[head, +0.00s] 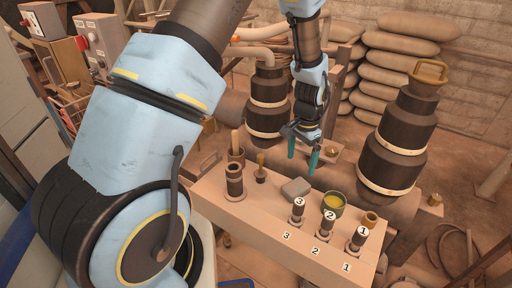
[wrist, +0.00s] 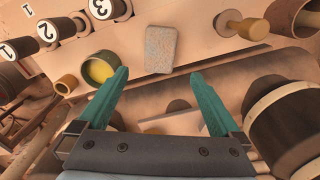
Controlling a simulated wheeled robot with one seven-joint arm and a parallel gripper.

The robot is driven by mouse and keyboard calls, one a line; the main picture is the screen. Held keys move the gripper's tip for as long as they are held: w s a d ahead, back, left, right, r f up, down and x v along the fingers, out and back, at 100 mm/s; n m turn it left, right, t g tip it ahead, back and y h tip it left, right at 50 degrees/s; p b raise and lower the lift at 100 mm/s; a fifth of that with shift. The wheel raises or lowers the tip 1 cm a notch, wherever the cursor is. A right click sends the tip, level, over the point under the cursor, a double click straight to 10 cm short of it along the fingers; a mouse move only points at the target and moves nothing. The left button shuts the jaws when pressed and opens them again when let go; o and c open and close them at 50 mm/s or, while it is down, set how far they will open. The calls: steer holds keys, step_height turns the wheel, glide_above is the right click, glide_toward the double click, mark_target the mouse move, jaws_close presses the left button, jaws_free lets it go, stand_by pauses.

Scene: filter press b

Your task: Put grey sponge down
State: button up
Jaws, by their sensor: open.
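The grey sponge (head: 295,188) lies on the light bench top (head: 245,211), behind the black cylinder numbered 3. In the wrist view the sponge (wrist: 161,49) shows as a grey block at the top middle, beyond my fingertips. My gripper (head: 302,161) is above the back edge of the bench, with its two teal fingers pointing down. In the wrist view my gripper (wrist: 160,100) is open and empty, its fingers spread wide. The sponge is apart from both fingers.
Black cylinders numbered 1 (head: 357,238), 2 (head: 327,222) and 3 (head: 298,207) stand along the bench front. A green pot with yellow contents (head: 334,203) is right of the sponge. A dark cylinder (head: 234,183) and a wooden-handled tool (head: 261,171) are to its left.

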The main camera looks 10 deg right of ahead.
steer(key=a+r+n, duration=0.3)
steer(key=a+r, duration=0.2)
steer(key=a, duration=0.3)
steer(key=a+r+n+t, duration=0.1)
steer(key=a+r+n, duration=0.1)
steer(key=a+r, duration=0.35)
steer(key=a+r+n, duration=0.3)
steer(key=a, duration=0.6)
steer(key=s+a+r+n, duration=0.3)
steer(key=s+a, duration=0.1)
steer(key=a, duration=0.4)
steer(key=shift+r+n+t, duration=0.15)
steer(key=shift+n+t, duration=0.15)
steer(key=shift+n, duration=0.1)
